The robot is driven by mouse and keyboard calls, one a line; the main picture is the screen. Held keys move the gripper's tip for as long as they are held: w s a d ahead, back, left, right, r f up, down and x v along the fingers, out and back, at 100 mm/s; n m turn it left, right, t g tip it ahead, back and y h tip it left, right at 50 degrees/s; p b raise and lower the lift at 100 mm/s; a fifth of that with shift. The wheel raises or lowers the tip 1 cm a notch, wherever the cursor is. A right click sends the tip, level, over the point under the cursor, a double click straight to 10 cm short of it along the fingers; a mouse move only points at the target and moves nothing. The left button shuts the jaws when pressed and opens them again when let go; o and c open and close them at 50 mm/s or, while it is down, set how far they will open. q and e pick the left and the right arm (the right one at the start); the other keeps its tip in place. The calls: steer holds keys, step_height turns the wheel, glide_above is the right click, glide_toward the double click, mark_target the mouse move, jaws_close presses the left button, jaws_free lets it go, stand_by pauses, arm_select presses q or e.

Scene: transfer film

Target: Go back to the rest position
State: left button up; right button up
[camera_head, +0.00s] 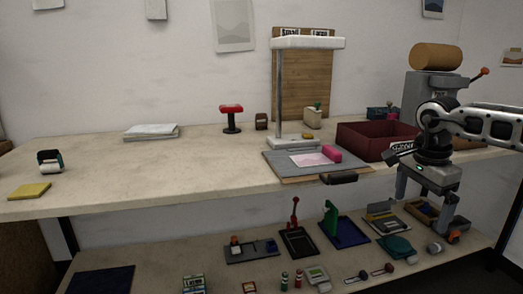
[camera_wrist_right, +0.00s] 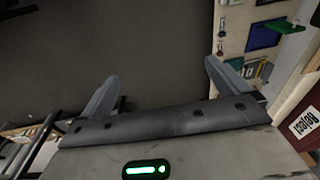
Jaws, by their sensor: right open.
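My right gripper (camera_head: 425,208) hangs pointing down at the right, in front of the table's front edge. Its fingers are apart with nothing between them. In the right wrist view the open fingers (camera_wrist_right: 162,70) frame bare dark floor. My left gripper is out of view. A pink sheet (camera_head: 308,160) lies on a grey board (camera_head: 285,168) at the table's front, with a pink block (camera_head: 331,153) at its right end. My right gripper is clear of them, to their right.
A dark red tray (camera_head: 362,134), partly behind my right arm, stands right of the board; a Reject label (camera_wrist_right: 307,123) shows in the wrist view. A lamp (camera_head: 307,43) stands behind the board. The lower shelf (camera_head: 165,262) holds several tools. The table's left middle (camera_head: 150,165) is clear.

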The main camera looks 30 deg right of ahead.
steer(key=w+a+f+m+t+y+p, duration=0.1)
steer(key=w+a+f+m+t+y, duration=0.1)
steer(key=a+f+m+t+y, duration=0.65)
steer(key=w+a+f+m+g+y, duration=0.1)
steer(key=a+m, duration=0.4)
steer(key=a, duration=0.8)
steer(key=w+a+f+m+t+y+p, duration=0.1)
steer(key=w+a+f+m+t+y, duration=0.1)
steer(key=a+f+m+t+y, duration=0.65)
steer(key=s+a+f+m+g+h, duration=0.2)
steer(key=s+a+m+h, duration=0.3)
steer(key=m, duration=0.8)
steer(key=s+a+f+m+g+h+p, duration=0.1)
steer(key=s+a+f+m+g+h, duration=0.2)
steer(key=m+h, duration=0.5)
steer(key=s+a+f+m, duration=0.1)
steer(key=a+m, duration=0.1)
steer(key=m, duration=0.4)
steer(key=shift+s+a+f, duration=0.2)
steer(key=shift+s+f, duration=0.15)
steer(key=shift+s, duration=0.05)
